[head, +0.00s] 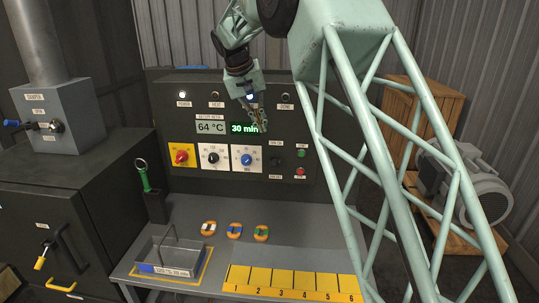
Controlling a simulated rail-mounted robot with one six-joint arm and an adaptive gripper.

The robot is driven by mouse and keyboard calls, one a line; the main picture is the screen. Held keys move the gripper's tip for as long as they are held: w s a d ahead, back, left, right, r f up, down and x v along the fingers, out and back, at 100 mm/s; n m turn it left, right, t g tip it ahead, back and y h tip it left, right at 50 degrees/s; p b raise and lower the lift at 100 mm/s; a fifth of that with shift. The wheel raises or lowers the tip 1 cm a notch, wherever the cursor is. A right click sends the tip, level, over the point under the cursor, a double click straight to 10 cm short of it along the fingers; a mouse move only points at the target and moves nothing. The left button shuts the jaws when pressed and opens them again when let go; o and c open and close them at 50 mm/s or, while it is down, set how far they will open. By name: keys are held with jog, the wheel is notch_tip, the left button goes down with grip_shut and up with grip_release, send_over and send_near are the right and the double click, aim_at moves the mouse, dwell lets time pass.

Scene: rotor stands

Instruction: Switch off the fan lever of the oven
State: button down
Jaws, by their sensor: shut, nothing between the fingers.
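The dark oven control panel (220,180) stands upright behind the bench. A small dark lever or switch (276,160) sits on its right part, between two small white labels too small to read surely; it may be the fan lever, and I cannot tell which way it points. My gripper (263,129) hangs from above in front of the panel, fingers pointing down, shut and empty. Its tips are just right of the green "30 min" display (242,128) and a little above and left of the dark lever. I cannot tell whether they touch the panel.
Red (181,156), black (213,157) and blue (247,159) dials lie left of the lever. Green (301,153) and red (300,171) buttons lie right. The bench (190,210) holds a tray (172,262), several orange-rimmed discs (235,230) and a numbered yellow strip (290,283).

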jog(key=shift+f, duration=0.1)
dwell(0.3)
jog(key=p, duration=0.2)
send_over(275, 163)
jog(key=w+a, duration=0.2)
notch_tip(275, 163, down, 10)
jog(key=f, duration=0.1)
jog(key=shift+s+d+f, duration=0.15)
jog(key=shift+s+f, duration=0.35)
jog(key=shift+f, duration=0.15)
